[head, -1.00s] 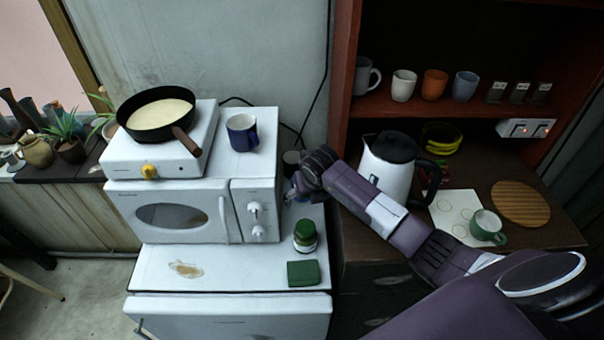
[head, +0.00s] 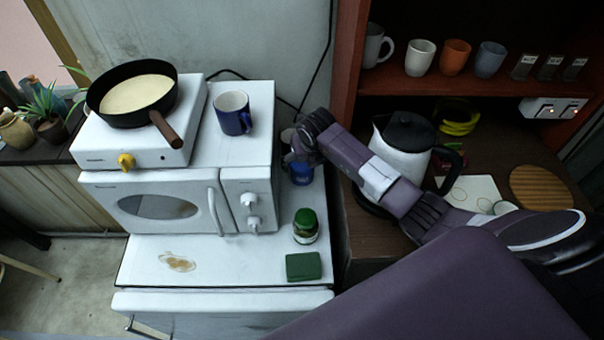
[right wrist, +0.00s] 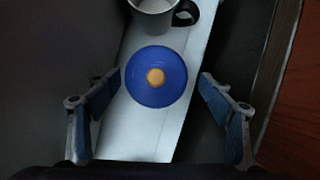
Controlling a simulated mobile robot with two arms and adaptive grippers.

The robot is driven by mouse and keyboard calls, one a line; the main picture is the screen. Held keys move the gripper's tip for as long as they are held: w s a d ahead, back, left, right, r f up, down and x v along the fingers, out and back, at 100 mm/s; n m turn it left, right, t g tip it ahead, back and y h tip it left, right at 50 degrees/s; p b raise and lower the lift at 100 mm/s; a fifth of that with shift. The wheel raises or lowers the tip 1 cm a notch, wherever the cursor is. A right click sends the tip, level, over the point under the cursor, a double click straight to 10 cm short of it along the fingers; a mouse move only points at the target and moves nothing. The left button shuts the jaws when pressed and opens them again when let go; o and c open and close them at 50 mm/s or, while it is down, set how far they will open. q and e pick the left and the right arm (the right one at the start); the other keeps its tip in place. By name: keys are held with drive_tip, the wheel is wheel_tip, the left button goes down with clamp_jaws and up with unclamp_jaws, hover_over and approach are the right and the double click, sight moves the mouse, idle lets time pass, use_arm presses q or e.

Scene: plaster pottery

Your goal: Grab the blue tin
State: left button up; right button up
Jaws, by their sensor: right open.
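The blue tin (head: 302,174) stands on the white surface in the narrow gap right of the microwave, partly hidden by my right gripper (head: 298,156) in the head view. In the right wrist view, the tin (right wrist: 157,91) appears from above as a round blue lid with a tan knob. My open right gripper (right wrist: 158,92) is above it, with one finger on each side and visible space between fingers and lid. A mug with a dark handle (right wrist: 152,5) stands just beyond the tin. My left gripper is not in view.
The microwave (head: 160,204) stands close on the left, carrying a hot plate with a pan (head: 132,94) and a blue mug (head: 233,114). A green-lidded jar (head: 306,228) and green sponge (head: 303,266) are nearer. The wooden cabinet (head: 346,80) and kettle (head: 402,150) are right.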

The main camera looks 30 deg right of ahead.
drive_tip(key=f+b, duration=0.3)
drive_tip(key=shift+w+a+f, duration=0.2)
drive_tip(key=shift+w+f, duration=0.15)
drive_tip(key=shift+f, duration=0.05)
drive_tip(key=shift+w+f, duration=0.2)
drive_tip(key=shift+d, duration=0.1)
drive_tip(key=shift+r, duration=0.1)
drive_tip(key=c, duration=1.2)
drive_tip(key=shift+c, duration=0.5)
drive_tip(key=shift+r, duration=0.15)
